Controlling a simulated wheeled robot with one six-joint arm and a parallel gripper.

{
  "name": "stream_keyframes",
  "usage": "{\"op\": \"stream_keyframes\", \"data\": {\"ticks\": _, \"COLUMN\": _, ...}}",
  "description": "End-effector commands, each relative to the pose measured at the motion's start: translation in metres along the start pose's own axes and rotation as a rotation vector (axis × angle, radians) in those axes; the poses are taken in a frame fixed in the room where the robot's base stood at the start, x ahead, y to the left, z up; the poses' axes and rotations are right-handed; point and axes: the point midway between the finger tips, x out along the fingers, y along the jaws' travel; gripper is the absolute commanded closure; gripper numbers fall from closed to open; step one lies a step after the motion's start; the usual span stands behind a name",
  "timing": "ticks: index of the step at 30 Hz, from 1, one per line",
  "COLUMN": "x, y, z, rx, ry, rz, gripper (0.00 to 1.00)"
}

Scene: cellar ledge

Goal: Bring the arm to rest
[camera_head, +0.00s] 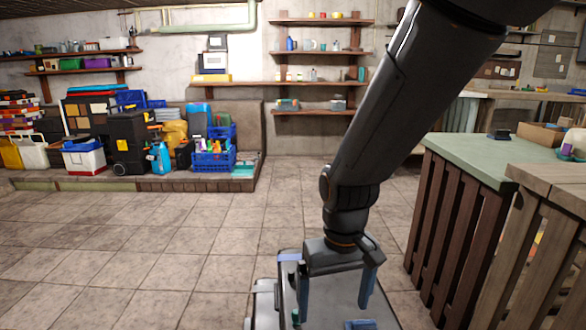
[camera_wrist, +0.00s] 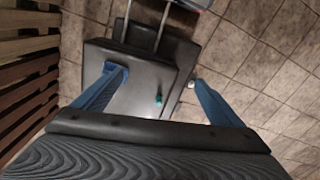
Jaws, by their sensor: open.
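My gripper (camera_head: 334,290) hangs from my dark arm in the head view and points down. Its two blue fingers are spread apart with nothing between them. In the wrist view the open fingers of my gripper (camera_wrist: 160,92) frame a dark flat surface below, which appears to be my own base.
A green-topped slatted counter (camera_head: 470,157) stands close on the right, with a wooden slatted one (camera_head: 560,180) in front. A raised ledge (camera_head: 150,184) with crates and boxes lies back left. Wall shelves (camera_head: 320,82) are behind. The tiled floor (camera_head: 170,240) is clear at left.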

Motion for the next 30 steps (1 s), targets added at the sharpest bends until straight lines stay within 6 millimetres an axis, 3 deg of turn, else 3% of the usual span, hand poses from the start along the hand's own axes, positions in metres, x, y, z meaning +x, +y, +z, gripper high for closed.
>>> {"op": "stream_keyframes", "data": {"ticks": 1, "x": -0.012, "y": -0.012, "z": 0.013, "rx": -0.028, "ry": 0.007, "rz": -0.004, "gripper": 0.09}}
{"op": "stream_keyframes", "data": {"ticks": 6, "x": -0.034, "y": -0.036, "z": 0.050, "rx": -0.091, "ry": 0.006, "rz": -0.013, "gripper": 0.09}}
{"op": "stream_keyframes", "data": {"ticks": 17, "x": -0.056, "y": -0.062, "z": 0.108, "rx": -0.183, "ry": 0.003, "rz": -0.028, "gripper": 0.09}}
{"op": "stream_keyframes", "data": {"ticks": 30, "x": -0.103, "y": -0.032, "z": 0.110, "rx": -0.076, "ry": -0.002, "rz": -0.014, "gripper": 0.09}}
